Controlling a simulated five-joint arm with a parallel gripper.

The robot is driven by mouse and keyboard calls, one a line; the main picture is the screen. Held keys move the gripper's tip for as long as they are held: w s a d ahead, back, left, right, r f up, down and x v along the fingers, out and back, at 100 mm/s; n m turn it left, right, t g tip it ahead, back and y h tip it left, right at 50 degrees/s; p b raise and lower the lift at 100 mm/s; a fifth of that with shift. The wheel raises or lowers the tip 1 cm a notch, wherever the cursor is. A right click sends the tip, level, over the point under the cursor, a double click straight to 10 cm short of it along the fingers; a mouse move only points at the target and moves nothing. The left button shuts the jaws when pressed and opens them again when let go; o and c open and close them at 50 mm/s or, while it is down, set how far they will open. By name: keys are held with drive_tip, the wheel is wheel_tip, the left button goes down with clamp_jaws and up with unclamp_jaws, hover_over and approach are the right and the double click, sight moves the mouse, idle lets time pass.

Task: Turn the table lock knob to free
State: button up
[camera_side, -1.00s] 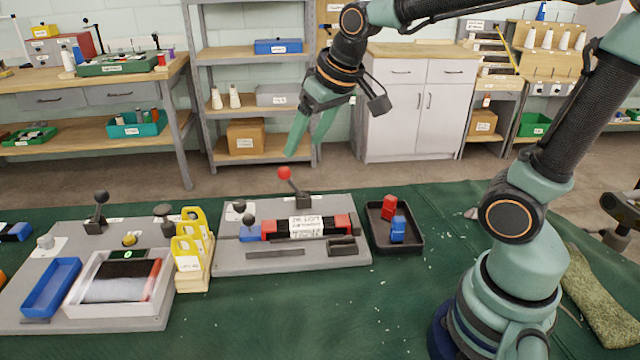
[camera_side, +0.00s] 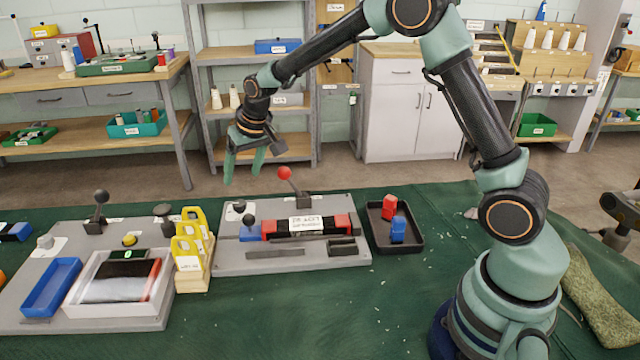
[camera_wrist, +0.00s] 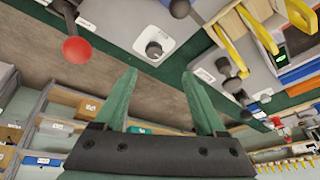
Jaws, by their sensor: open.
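A small round knob on a white plate sits at the back left corner of the middle grey board; I take this as the table lock knob (camera_side: 239,206). The two green fingers (camera_wrist: 160,75) are apart in the wrist view, touching nothing.
A red-ball lever (camera_side: 285,174) rises right of the knob. A dark ball knob (camera_side: 249,220) on a blue block stands in front of it. Yellow-handled tools (camera_side: 190,240) stand to the left. A black tray (camera_side: 418,245) with red and blue pieces is at the right.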

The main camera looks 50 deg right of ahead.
sight(239, 204)
drive_tip(key=x, duration=0.7)
drive_tip(key=d+x, duration=0.1)
drive_tip(key=x, duration=0.2)
drive_tip(key=shift+w+f, duration=0.15)
drive_tip(key=shift+f, duration=0.25)
